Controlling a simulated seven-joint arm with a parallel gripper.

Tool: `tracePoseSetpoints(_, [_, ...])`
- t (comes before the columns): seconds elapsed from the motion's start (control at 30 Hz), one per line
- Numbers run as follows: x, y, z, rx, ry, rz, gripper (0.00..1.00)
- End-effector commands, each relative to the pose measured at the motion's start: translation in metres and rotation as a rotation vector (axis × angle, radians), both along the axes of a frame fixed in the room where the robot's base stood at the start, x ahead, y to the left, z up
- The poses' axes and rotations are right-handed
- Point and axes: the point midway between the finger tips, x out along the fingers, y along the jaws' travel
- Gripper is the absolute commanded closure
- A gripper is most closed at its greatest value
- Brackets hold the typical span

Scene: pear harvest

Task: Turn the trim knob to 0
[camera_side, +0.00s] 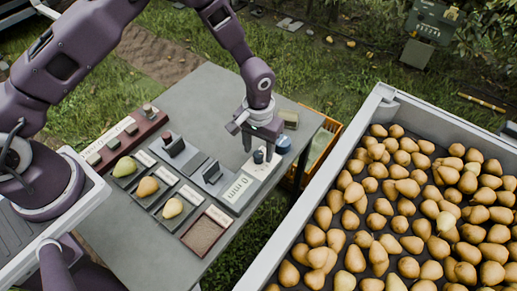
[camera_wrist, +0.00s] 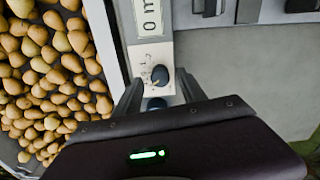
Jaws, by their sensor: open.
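A dark round knob (camera_side: 258,156) stands on a pale panel at the right end of the grey table. In the wrist view the dark knob (camera_wrist: 160,75) has a light mark, with small markings beside it on the pale plate. A second dark round part (camera_wrist: 155,103) sits just below it, partly hidden by my gripper. I cannot read which one is labelled trim. My gripper (camera_side: 258,150) points down over the panel with its fingers apart around the knob area. The wrist view shows my open gripper (camera_wrist: 161,88) with a finger on each side; contact cannot be told.
A pale display strip (camera_side: 238,190) with dark characters lies beside the knob panel. A blue round part (camera_side: 283,144) is close to my gripper. Several pears lie in dark trays (camera_side: 152,200) on the table. A large grey bin (camera_side: 310,220) full of pears stands right.

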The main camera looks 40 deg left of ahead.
Motion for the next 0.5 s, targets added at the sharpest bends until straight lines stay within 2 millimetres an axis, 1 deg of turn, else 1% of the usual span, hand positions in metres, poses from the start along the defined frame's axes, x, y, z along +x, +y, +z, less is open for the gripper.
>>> tracePoseSetpoints(0.1, [0.0001,0.0,-0.0065,0.0,0.0,0.0,0.52])
tracePoseSetpoints(0.3, [0.0001,0.0002,-0.0067,0.0,0.0,0.0,0.52])
tracePoseSetpoints(0.47, [0.0,0.0002,-0.0065,0.0,0.0,-0.001,0.83])
tracePoseSetpoints(0.5, [0.0,0.0002,-0.0065,0.0,0.0,0.0,0.91])
